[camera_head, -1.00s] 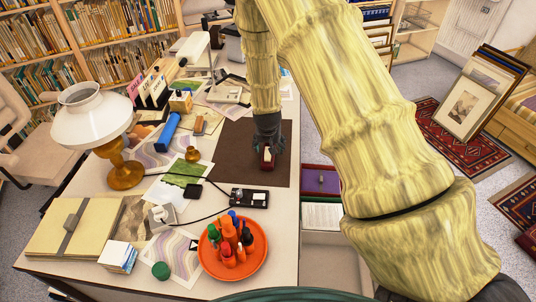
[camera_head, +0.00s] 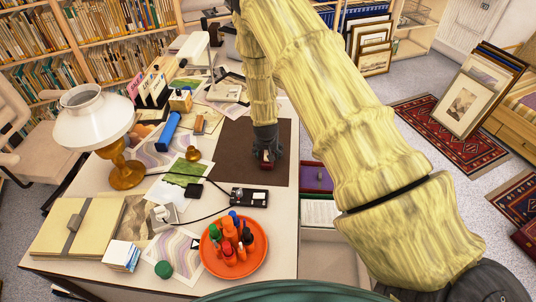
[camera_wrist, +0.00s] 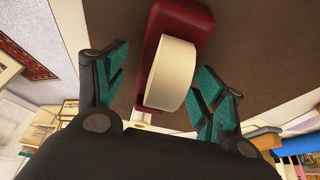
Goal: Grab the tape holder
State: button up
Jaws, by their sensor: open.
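The tape holder (camera_wrist: 197,22) is dark red with a cream roll of tape (camera_wrist: 172,72) in it. In the wrist view it lies between the two teal-padded fingers of my gripper (camera_wrist: 158,80), with gaps showing on both sides. In the head view my gripper (camera_head: 265,150) points down over the dark brown mat (camera_head: 232,140) on the desk. The tape holder (camera_head: 265,166) shows only as a small red patch there, mostly hidden by my gripper. My gripper is open around the holder.
An orange tray (camera_head: 212,262) with several bottles stands at the front of the desk. A black device (camera_head: 249,197) lies just in front of the mat. A white lamp (camera_head: 92,118) stands at left. An open drawer (camera_head: 318,180) is right of the desk.

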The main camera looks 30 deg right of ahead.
jog(key=c, duration=1.2)
jog(key=shift+c, duration=1.2)
jog(key=shift+r, duration=0.15)
